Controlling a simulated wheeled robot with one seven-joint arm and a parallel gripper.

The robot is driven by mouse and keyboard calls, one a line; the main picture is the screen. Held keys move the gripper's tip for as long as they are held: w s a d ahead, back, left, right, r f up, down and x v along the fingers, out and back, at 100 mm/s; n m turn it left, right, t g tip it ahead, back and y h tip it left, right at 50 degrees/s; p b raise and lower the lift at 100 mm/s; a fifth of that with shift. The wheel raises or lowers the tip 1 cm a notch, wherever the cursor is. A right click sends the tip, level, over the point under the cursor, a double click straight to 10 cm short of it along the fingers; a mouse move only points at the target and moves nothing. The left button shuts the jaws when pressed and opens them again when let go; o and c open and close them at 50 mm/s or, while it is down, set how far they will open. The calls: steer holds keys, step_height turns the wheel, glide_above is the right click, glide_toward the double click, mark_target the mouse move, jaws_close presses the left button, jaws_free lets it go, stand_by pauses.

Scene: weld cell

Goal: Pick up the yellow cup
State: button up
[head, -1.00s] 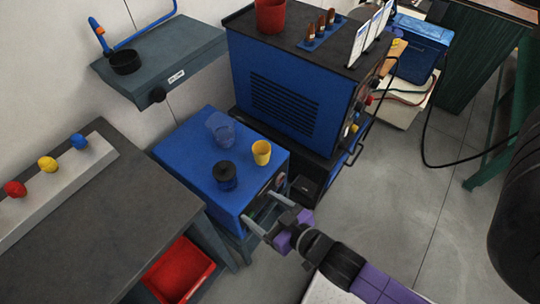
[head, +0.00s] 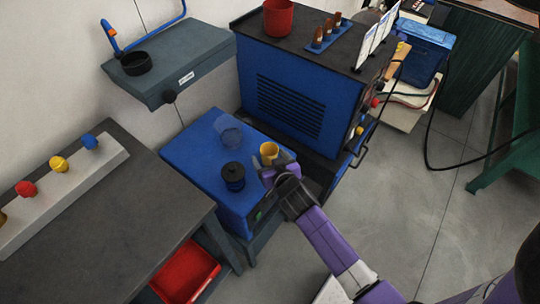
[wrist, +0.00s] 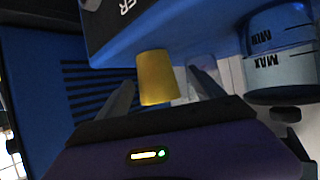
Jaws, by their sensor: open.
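The yellow cup (head: 269,152) stands upright on top of the small blue box (head: 190,153) in the head view. My gripper (head: 270,168) is just in front of the cup, at the near right edge of the box top, and partly overlaps the cup's lower part. In the wrist view, the cup (wrist: 157,78) shows between the two dark fingers of my gripper (wrist: 158,92), which are spread apart. I cannot tell how far the fingertips reach around it.
A dark lidded jar (head: 233,176) and a translucent blue cup (head: 230,132) stand on the same box, left of the yellow cup. A large blue cabinet (head: 300,95) rises behind. A grey workbench (head: 110,215) is at the left.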

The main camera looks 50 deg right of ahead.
mark_target(267, 150)
steer(key=shift+d+x, duration=0.2)
steer(key=shift+x, duration=2.4)
steer(key=shift+s+r, duration=0.1)
steer(key=c, duration=1.4)
steer(key=shift+r+p, duration=0.15)
steer(key=shift+p, duration=0.15)
